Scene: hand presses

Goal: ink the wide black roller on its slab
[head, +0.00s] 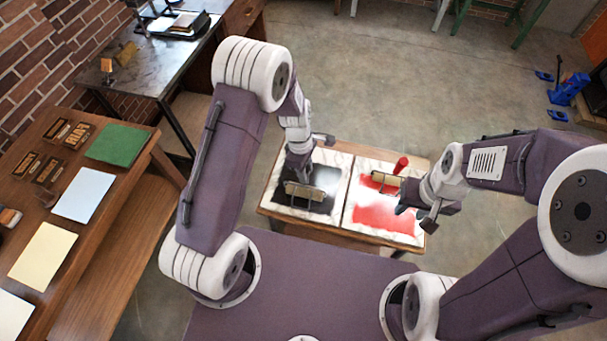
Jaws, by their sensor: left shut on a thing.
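The black ink forms a dark patch around and behind the roller on the white marbled slab. I cannot tell how much ink is on the roller's face. My right gripper (418,217) is over the right edge of the red-inked slab (357,218), empty, with its fingers apart.
A second roller (386,179) with a red handle rests on the red slab. A wooden bench at left carries a green sheet (118,145), a pale blue sheet (84,195), a cream sheet (43,255) and type blocks. A dark-topped table (150,65) stands behind.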

